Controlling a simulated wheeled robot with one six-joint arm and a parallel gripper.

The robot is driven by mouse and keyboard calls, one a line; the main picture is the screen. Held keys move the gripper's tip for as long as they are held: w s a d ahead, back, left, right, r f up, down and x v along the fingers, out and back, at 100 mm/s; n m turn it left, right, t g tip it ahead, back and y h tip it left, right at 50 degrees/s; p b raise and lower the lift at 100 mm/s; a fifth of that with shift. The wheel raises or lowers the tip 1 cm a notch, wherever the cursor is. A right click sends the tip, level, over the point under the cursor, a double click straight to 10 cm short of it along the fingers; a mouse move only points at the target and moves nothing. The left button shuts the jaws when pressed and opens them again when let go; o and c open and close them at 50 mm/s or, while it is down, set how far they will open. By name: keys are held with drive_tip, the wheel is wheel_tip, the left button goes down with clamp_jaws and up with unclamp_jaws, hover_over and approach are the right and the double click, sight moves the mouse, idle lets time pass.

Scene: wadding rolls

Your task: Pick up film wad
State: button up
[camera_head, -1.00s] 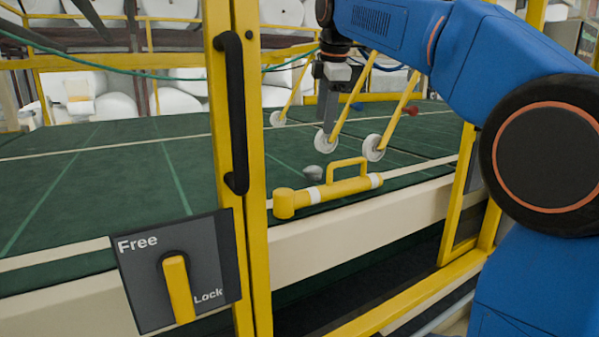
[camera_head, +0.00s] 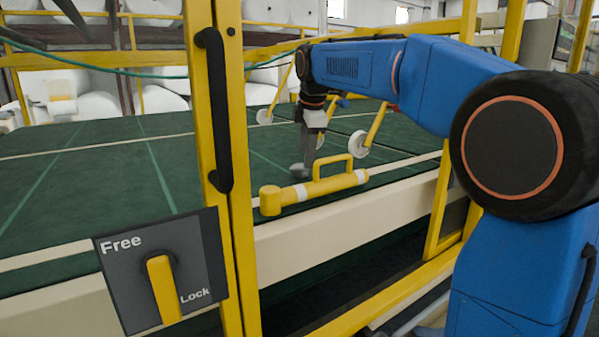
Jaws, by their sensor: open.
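The film wad (camera_head: 298,171) is a small grey crumpled lump on the dark green belt, just behind the yellow handled tool. My gripper (camera_head: 308,158) points down from the end of my blue arm, with its fingers at the wad. The fingers overlap the wad's upper right side in this view. I cannot tell whether they touch it or stand around it. The gripper is open, and the far finger is hard to make out.
A yellow tool with a handle (camera_head: 313,190) lies on the pale front ledge, close to the wad. A yellow post with a black handle (camera_head: 217,110) and a Free/Lock switch panel (camera_head: 122,275) stand at left. White-wheeled yellow legs (camera_head: 357,144) are behind. The left belt is clear.

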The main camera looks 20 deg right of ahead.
drive_tip(key=shift+x, duration=2.35)
drive_tip(key=shift+w+d, duration=0.1)
drive_tip(key=shift+w, duration=0.05)
drive_tip(key=c, duration=0.8)
wheel_tip(320, 180, up, 10)
